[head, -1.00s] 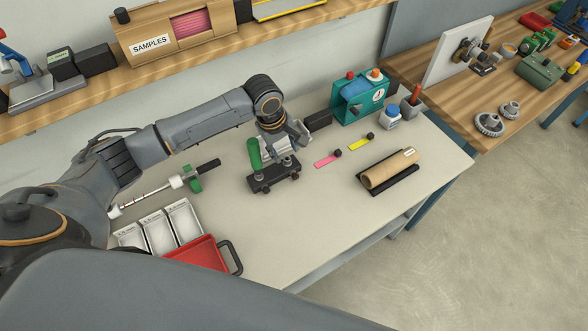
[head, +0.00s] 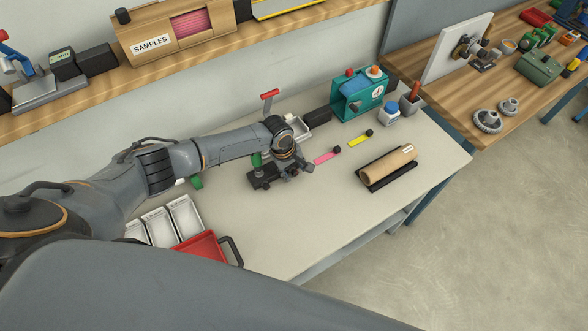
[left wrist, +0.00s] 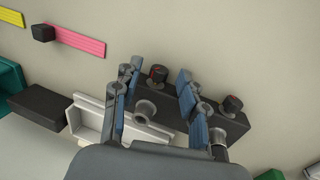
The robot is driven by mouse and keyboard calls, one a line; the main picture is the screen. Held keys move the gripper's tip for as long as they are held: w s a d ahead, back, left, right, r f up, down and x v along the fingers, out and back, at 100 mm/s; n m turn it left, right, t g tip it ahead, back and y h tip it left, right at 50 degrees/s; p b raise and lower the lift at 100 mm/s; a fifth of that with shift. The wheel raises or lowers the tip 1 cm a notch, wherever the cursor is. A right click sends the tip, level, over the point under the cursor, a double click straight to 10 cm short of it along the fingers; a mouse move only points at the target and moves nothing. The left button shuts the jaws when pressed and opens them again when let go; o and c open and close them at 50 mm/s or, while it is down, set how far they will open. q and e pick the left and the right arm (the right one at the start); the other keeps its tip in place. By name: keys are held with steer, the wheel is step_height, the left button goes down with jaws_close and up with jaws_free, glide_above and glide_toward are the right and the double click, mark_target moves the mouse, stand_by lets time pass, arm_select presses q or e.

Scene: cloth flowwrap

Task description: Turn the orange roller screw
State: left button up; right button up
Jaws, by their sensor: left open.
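A black block with knobs (head: 262,180) lies on the bench in the head view, partly hidden by my left wrist. In the left wrist view the block (left wrist: 182,98) carries a black knob with a red-orange mark (left wrist: 157,73) and a similar marked knob (left wrist: 231,104) further right. I cannot tell which is the orange roller screw. My left gripper (left wrist: 159,74) is open above the block, its fingers on either side of the first knob; contact is unclear. In the head view my left gripper (head: 290,173) is largely hidden by its wrist. My right gripper is not visible.
A white channel (left wrist: 88,116) lies close beside the block. A red-topped lever (head: 270,95) rises behind my wrist.

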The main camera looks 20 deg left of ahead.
arm_select(q)
steer(key=shift+f, duration=0.25)
jaws_close()
steer(key=shift+w+d+r+g+y, duration=0.2)
steer(key=shift+g+y, duration=0.1)
steer(key=shift+g, duration=0.1)
steer(key=shift+d+f+g+y, duration=0.1)
steer(key=shift+f+g+y, duration=0.05)
steer(key=shift+g+y, duration=0.15)
steer(key=g+y+b, duration=0.1)
steer(key=b, duration=0.1)
steer(key=g+b, duration=0.1)
steer(key=b, duration=0.1)
steer(key=shift+w+d+f+y, duration=0.15)
steer(key=shift+w+f+y, duration=0.15)
steer(key=shift+w+y, duration=0.1)
steer(key=shift+s+r+g+b, duration=0.1)
steer(key=shift+r+g+b, duration=0.1)
steer(key=shift+g+b, duration=0.3)
steer(key=shift+r+y, duration=0.1)
steer(key=shift+y, duration=0.2)
